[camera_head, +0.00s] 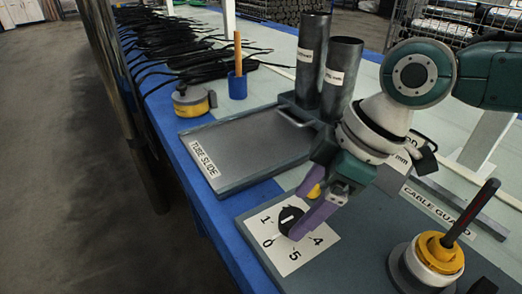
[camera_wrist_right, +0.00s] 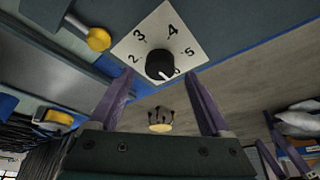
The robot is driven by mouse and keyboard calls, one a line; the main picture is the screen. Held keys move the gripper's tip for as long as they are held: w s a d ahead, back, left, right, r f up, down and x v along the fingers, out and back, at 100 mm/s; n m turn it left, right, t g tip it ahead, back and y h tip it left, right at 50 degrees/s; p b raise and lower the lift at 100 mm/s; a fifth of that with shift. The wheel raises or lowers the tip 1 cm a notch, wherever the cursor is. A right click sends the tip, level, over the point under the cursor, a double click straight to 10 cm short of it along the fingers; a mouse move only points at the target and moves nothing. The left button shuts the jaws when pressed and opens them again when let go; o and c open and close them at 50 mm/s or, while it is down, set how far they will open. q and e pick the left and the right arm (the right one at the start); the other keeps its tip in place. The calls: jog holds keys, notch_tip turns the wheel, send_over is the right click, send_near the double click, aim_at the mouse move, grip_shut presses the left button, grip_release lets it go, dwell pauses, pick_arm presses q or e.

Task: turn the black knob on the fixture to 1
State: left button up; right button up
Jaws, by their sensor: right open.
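The black knob (camera_head: 289,220) sits on a white dial plate (camera_head: 290,258) fixed to the grey fixture. In the head view the figures 1, 0, 5 and 4 show around it. In the right wrist view the knob (camera_wrist_right: 158,65) carries a white pointer mark toward the lower right, near a partly hidden figure beside the 5; the exact setting is hard to tell. My right gripper (camera_head: 302,209) is open, its purple fingers at the knob, one on each side in the head view. Whether they touch it cannot be told.
A yellow-and-white round part with a black rod (camera_head: 441,252) stands right of the dial. The grey tube slide (camera_head: 240,150) and two dark upright tubes (camera_head: 312,60) stand behind. A yellow round piece (camera_wrist_right: 98,39) is close to the plate. Black cables (camera_head: 165,35) lie farther back.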

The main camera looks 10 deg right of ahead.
aim_at(292, 223)
jog(key=shift+b+x, duration=0.3)
jog(key=shift+x, duration=0.95)
jog(key=shift+c, duration=0.2)
grip_shut()
